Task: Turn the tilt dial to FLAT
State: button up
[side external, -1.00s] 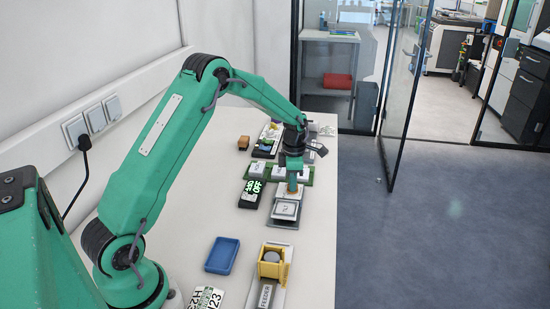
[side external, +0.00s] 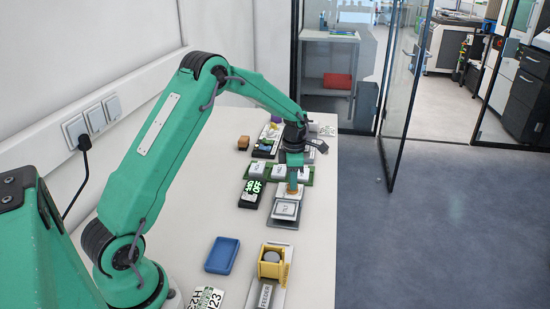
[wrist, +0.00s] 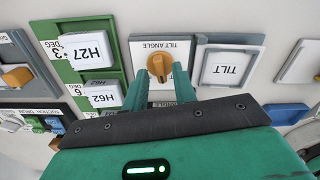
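The tilt dial shows in the wrist view as an orange knob (wrist: 158,66) on a white plate marked TILT ANGLE (wrist: 165,46), with the lettering upside down. Its FLAT mark cannot be read, and the lower part of the plate is hidden by my gripper. My gripper (wrist: 159,78) is open, its two green fingers apart with the knob between or just beyond their tips; contact cannot be judged. In the side external view my gripper (side external: 295,183) points down at the orange dial (side external: 291,190).
A plate marked TILT (wrist: 222,68) lies right of the dial. A green holder (wrist: 110,28) with white blocks H27 (wrist: 86,50) and H62 (wrist: 103,94) lies left. A black box with a lit OFF display (side external: 252,195), a blue tray (side external: 222,255) and a yellow feeder (side external: 272,265) stand on the bench.

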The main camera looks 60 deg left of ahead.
jog(key=shift+r, duration=2.9)
jog(key=shift+s+d+r, duration=0.15)
jog(key=shift+r, duration=0.25)
jog(key=s+d+r+m+t, duration=0.3)
jog(key=s+d+r+m, duration=0.6)
jog(key=s+r+m, duration=0.4)
jog(key=s+d+r+m+t, duration=0.1)
jog(key=s+d+m, duration=0.4)
jog(key=s+m, duration=1)
jog(key=shift+s+m+t, duration=0.2)
jog(key=shift+m+t, duration=0.5)
jog(key=shift+t, duration=0.1)
